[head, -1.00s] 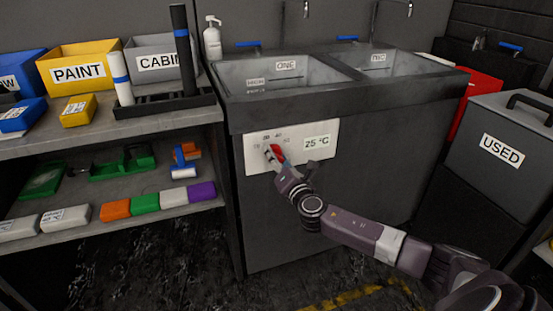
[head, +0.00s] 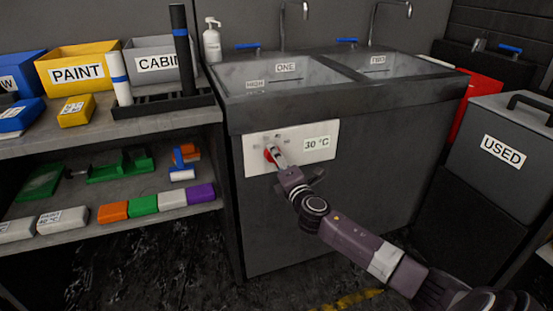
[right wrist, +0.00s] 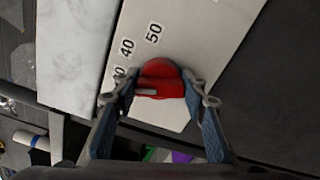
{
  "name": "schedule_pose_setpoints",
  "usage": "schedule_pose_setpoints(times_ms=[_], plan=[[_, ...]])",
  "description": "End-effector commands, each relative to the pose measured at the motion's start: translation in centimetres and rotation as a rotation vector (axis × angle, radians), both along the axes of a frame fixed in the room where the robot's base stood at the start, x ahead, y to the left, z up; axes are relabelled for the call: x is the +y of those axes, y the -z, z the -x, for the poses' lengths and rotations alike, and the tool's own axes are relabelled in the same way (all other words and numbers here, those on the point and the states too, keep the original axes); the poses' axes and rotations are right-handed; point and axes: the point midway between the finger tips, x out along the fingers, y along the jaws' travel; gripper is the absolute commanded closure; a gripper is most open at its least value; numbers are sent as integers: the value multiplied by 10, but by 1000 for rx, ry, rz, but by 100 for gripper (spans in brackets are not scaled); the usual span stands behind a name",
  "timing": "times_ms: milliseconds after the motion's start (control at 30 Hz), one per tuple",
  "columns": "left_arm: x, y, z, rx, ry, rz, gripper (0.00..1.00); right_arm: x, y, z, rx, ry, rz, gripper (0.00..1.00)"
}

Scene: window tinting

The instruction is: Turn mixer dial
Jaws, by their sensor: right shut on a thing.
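The red mixer dial (head: 269,156) is on a white panel (head: 255,162) on the front of the dark sink unit. The panel's temperature display (head: 317,143) reads 30 °C. My right gripper (head: 275,152) is at the dial and partly covers it. In the right wrist view the dial (right wrist: 160,73), with a white pointer line on its grip, lies between my two fingers (right wrist: 162,92), which are shut on it. The numbers 40 and 50 show beside it; another number is partly hidden by a finger. My left gripper is not in view.
The sink's front edge (head: 345,104) juts out above the panel. A shelf unit (head: 150,128) with boxes and coloured blocks stands to the left. A grey bin marked USED (head: 500,150) stands to the right. The floor in front is open apart from my arm.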

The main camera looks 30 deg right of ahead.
Motion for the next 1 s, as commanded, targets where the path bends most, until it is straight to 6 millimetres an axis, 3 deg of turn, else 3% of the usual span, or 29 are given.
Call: schedule_pose_setpoints(times_ms=[300, 333, 467, 800, 1000], plan=[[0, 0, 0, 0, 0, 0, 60, 0, 1, 0, 2, 1, 0, 85], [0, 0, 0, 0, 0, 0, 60, 0, 1, 0, 2, 1, 0, 57], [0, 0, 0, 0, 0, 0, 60, 0, 1, 0, 2, 1, 0, 43], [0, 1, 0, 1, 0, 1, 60, 0, 1, 2, 1, 0, 1, 42], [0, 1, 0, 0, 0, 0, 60, 5, 2, 23, 3, 0, 1, 42]])
